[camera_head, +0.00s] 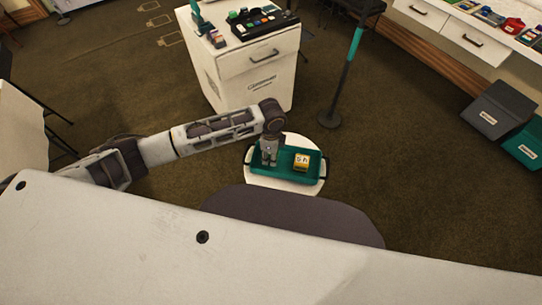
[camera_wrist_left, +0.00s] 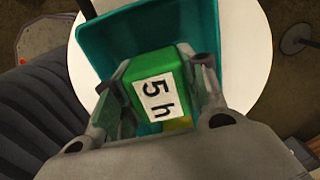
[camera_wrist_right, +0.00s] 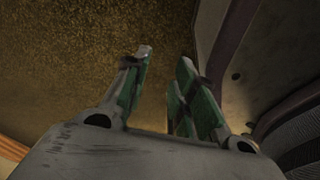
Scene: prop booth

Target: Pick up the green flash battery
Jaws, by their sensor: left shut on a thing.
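The green flash battery (camera_wrist_left: 160,85), with a white label reading "5 h", is between the fingers of my left gripper (camera_wrist_left: 165,88) in the left wrist view. My left gripper is shut on it, over the teal tray. In the head view my left gripper (camera_head: 268,158) points down at the left part of the teal tray (camera_head: 285,178) and hides the green battery. A yellow battery (camera_head: 301,160) with a white label sits in the tray to its right. My right gripper (camera_wrist_right: 170,95) shows in the right wrist view, open and empty above brown carpet.
The tray rests on a round white table (camera_head: 285,188). A white drawer cabinet (camera_head: 240,65) with several items on top stands behind it. A dark post with a teal top (camera_head: 345,75) stands behind to the right. Dark and teal bins (camera_head: 500,110) are at far right.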

